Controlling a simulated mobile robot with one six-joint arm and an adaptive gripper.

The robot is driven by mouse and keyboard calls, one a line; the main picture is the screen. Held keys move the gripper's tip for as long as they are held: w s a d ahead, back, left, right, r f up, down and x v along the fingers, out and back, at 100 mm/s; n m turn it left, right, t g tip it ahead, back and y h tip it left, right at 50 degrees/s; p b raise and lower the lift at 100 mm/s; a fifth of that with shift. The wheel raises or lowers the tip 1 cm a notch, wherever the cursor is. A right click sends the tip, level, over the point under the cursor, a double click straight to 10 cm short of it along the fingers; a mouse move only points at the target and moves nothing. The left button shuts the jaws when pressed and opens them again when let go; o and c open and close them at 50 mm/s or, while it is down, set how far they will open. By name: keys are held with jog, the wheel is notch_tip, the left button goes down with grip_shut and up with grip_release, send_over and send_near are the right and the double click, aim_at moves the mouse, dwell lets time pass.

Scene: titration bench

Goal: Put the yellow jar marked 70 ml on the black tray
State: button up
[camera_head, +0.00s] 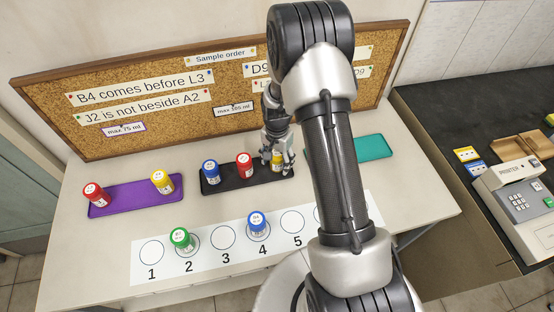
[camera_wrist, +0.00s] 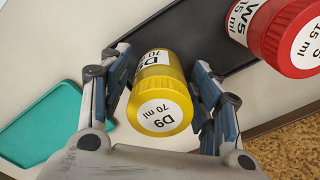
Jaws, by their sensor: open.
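The yellow jar (camera_head: 277,161) is at the right end of the black tray (camera_head: 223,183). In the wrist view the yellow jar (camera_wrist: 158,88) reads D9 and 70 ml on its lid and label. It appears to stand upright on the tray (camera_wrist: 205,30), though its base is partly hidden. My gripper (camera_head: 281,167) is around the jar from above. In the wrist view my open gripper (camera_wrist: 170,112) has one finger on each side of the jar, with small gaps showing.
A blue jar (camera_head: 210,171) and a red jar (camera_head: 244,165), marked W5, share the black tray. A purple tray (camera_head: 135,200) with red and yellow jars is left; a teal tray (camera_head: 374,147) is right. Green (camera_head: 181,239) and blue (camera_head: 257,224) jars stand on the numbered strip (camera_head: 205,260).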

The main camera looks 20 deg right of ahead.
jog(key=shift+r, duration=0.1)
notch_tip(320, 180, up, 12)
jog(key=p, duration=0.3)
notch_tip(320, 180, up, 8)
jog(key=n, duration=0.2)
send_over(274, 163)
jog(key=s+a+r+n+t, duration=0.2)
jog(key=s+a+r+n, duration=0.15)
jog(key=s+r, duration=0.55)
jog(key=s+a+r+n+t, duration=0.1)
jog(key=s+a+r+n, duration=0.1)
jog(key=s+r, duration=0.2)
jog(key=s+a+r+n+t, duration=0.1)
jog(key=s+a+r+n, duration=0.1)
jog(key=s, duration=0.8)
notch_tip(274, 163, up, 2)
jog(key=shift+s+a+r+n+t, duration=0.1)
jog(key=shift+s+a+n+t, duration=0.2)
jog(key=shift+n, duration=0.55)
